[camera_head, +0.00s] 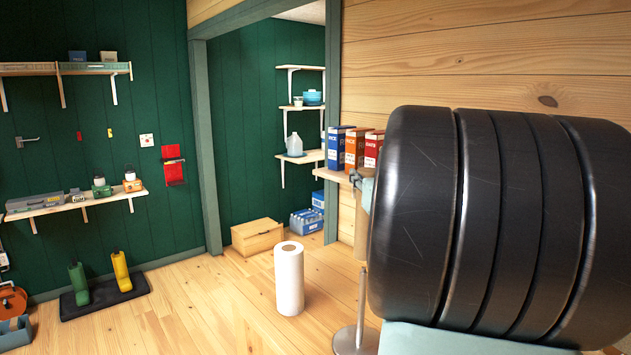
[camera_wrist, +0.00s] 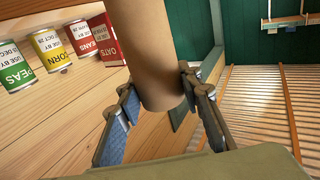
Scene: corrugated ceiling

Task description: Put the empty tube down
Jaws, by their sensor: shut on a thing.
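The empty tube is a plain brown cardboard cylinder; in the head view a narrow strip of the tube (camera_head: 361,236) shows, upright above the floor. In the wrist view the tube (camera_wrist: 155,50) runs down from the top edge and ends between the fingers. My gripper (camera_wrist: 160,98) is shut on the tube, with one finger on each side. In the head view part of my gripper (camera_head: 362,184) shows at the tube's upper part. A metal stand (camera_head: 361,310) with a round base is directly below the tube; I cannot tell whether its pole is inside it.
A full white paper roll (camera_head: 289,280) stands on the floor left of the stand. Boxes (camera_head: 355,148) line a wall shelf close behind my gripper. Wrist view shows several cans (camera_wrist: 51,48). The head view's right side is blocked close up.

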